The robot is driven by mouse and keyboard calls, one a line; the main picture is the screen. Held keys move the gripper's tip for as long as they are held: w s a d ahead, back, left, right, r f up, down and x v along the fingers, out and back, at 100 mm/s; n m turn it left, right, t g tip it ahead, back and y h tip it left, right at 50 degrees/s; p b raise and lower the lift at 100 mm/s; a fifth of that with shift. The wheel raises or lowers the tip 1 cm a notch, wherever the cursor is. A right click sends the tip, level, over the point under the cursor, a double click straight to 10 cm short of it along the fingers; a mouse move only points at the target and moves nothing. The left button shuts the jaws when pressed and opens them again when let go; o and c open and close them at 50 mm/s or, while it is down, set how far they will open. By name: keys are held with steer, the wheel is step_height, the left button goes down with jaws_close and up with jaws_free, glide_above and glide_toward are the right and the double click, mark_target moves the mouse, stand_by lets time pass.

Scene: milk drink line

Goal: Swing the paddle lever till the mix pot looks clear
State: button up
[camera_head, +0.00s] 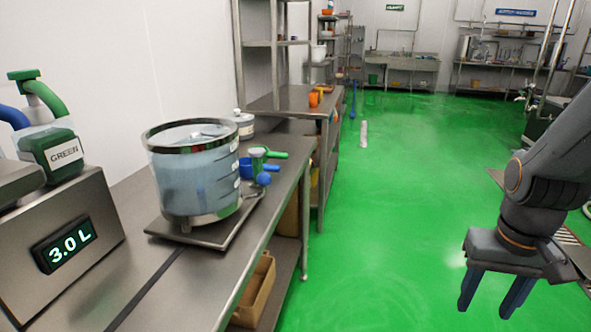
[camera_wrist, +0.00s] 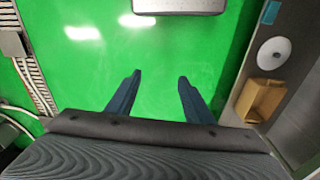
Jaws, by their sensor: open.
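The mix pot (camera_head: 195,180) is a clear vessel with a metal rim, standing on a metal plate on the steel bench at left. It holds a cloudy pale-blue liquid, and measuring marks show on its right side. I cannot make out the paddle lever for certain; something indistinct shows inside the rim at the top. My gripper (camera_head: 487,292) hangs over the green floor at right, well apart from the pot, fingers down, open and empty. In the wrist view its two fingers (camera_wrist: 156,95) are spread over bare floor.
A display unit (camera_head: 67,247) reading 3.0 L and a container labelled GREEN (camera_head: 60,153) stand left of the pot. Blue and green scoops (camera_head: 258,165) lie right of it. A cardboard box (camera_head: 254,292) sits on the lower shelf. The green floor (camera_head: 400,200) between is mostly clear.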

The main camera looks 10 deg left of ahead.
mark_target(264, 180)
steer(key=w+r+n+t+p, duration=0.3)
steer(key=w+n+t, duration=0.15)
steer(key=w, duration=1.35)
steer(key=w+a+r+n+t+y+p, duration=0.3)
steer(key=w+a+n+t+y+p, duration=0.15)
steer(key=w+a, duration=0.8)
steer(key=w+a+r+n+g+y+p, duration=0.1)
steer(key=w+a+n+y+p, duration=0.15)
steer(key=a+n+y, duration=0.9)
steer(key=s+a+g+y+p, duration=0.1)
steer(key=s+a+g, duration=0.1)
steer(key=a, duration=0.5)
steer(key=s+a+r+g+p, duration=0.1)
steer(key=s+a+g+p, duration=0.1)
steer(key=s+a, duration=0.3)
steer(key=s+a+n+g+y+p, duration=0.1)
steer(key=s+a+g+p, duration=0.1)
steer(key=a, duration=0.7)
steer(key=shift+s+a+r+g+y, duration=0.1)
steer(key=shift+s+r+g+y, duration=0.05)
steer(key=shift+s+g, duration=0.3)
steer(key=shift+s+a+r+g+y, duration=0.1)
steer(key=shift+s+g+y, duration=0.05)
steer(key=shift+s+g, duration=0.3)
